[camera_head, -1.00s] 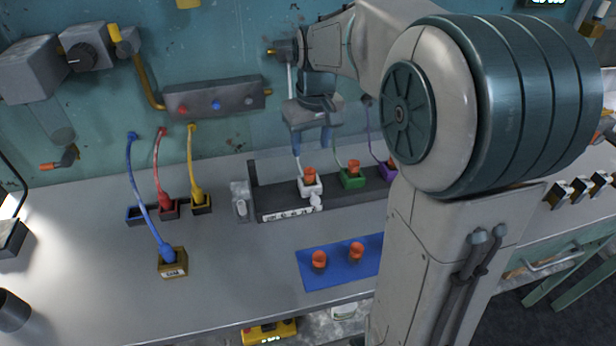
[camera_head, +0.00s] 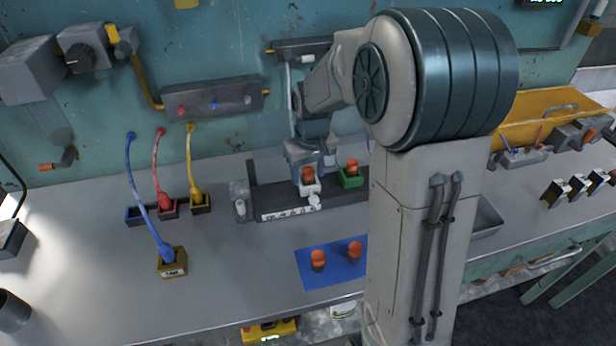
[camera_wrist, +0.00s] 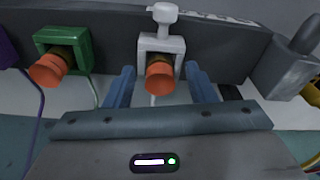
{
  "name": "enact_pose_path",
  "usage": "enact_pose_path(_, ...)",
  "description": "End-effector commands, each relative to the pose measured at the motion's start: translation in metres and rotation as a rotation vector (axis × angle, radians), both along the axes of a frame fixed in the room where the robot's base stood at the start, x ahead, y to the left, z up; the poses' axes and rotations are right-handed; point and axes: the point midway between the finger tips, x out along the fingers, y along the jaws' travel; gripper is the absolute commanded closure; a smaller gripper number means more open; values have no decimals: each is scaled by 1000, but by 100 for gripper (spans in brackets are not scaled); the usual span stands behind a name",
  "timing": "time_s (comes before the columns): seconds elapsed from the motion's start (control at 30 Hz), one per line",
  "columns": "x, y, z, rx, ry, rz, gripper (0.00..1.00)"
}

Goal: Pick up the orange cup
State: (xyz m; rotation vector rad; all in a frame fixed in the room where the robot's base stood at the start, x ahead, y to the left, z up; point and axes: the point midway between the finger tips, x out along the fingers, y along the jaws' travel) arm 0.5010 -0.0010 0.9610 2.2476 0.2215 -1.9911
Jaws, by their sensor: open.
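An orange cup (camera_head: 308,174) sits in the white holder (camera_head: 311,188) on the dark rack. The wrist view shows this cup (camera_wrist: 159,77) in its white holder (camera_wrist: 176,44), between my two blue fingers. My gripper (camera_wrist: 161,82) is open around the cup, with a gap on each side. In the head view my gripper is right above and behind this cup, and its fingers are mostly hidden. Another orange cup (camera_head: 351,165) is in the green holder (camera_head: 352,181). Two more orange cups (camera_head: 318,259) (camera_head: 355,249) stand on the blue mat (camera_head: 330,276).
The dark rack (camera_head: 270,204) lies along the wall. The green holder (camera_wrist: 78,48) is close beside my gripper in the wrist view. Plugs on blue, red (camera_head: 168,207) and yellow cables stand left of the rack.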

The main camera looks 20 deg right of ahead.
Motion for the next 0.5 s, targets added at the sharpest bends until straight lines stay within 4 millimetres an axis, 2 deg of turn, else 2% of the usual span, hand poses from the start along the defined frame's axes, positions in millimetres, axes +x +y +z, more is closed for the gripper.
enact_pose_path(0.03,0,0,0,0,0,0,50)
enact_pose_path(0.07,0,0,0,0,0,0,55)
enact_pose_path(0.2,0,0,0,0,0,0,94)
enact_pose_path(0.23,0,0,0,0,0,0,97)
enact_pose_path(0.5,0,0,1,0,0,0,97)
